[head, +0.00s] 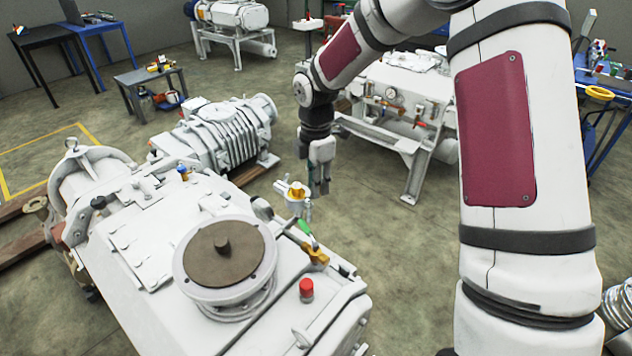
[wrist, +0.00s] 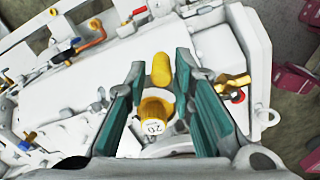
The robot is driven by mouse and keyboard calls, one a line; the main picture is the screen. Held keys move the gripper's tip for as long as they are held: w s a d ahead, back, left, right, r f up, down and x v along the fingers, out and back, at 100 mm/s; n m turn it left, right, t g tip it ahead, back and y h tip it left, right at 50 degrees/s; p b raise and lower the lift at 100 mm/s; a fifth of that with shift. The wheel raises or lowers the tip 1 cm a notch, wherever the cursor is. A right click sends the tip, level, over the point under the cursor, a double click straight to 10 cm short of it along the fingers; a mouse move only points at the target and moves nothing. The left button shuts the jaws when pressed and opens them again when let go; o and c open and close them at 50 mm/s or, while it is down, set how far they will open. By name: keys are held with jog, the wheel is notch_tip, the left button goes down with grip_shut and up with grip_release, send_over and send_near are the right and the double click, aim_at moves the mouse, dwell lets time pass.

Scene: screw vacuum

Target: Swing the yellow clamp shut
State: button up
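A small yellow part, apparently the yellow clamp (head: 298,191), sits on a white fitting at the far right edge of the big white pump. In the wrist view a rounded yellow piece (wrist: 162,69) and a yellow knob with a white face marked 20 (wrist: 153,113) show between my fingers. My gripper (head: 321,187) points down just right of the yellow part in the head view. Its two teal fingers are spread apart with nothing gripped. I cannot tell whether they touch the yellow pieces, or how far the clamp is swung. The clamp's hinge is not clear.
The white pump (head: 145,268) fills the front left. Near the clamp are a brass valve (head: 317,255) with a green handle and a red cap (head: 306,289). Another white machine (head: 388,112) with a gauge stands behind my gripper. Bare floor lies between the machines.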

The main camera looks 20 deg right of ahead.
notch_tip(320, 180, up, 12)
dwell(0.5)
jog(key=shift+r, duration=0.1)
jog(key=s+r+m+t+h, duration=0.1)
jog(key=s+r+m, duration=0.4)
jog(key=s, duration=0.3)
jog(key=s+r+m+t, duration=0.2)
jog(key=s+r+m, duration=0.4)
jog(key=s, duration=0.2)
jog(key=s+d+m+t+y, duration=0.1)
jog(key=s+m+t, duration=0.1)
jog(key=s+m, duration=0.7)
jog(key=s, duration=0.4)
jog(key=shift+d+t, duration=0.25)
jog(key=shift+t, duration=0.05)
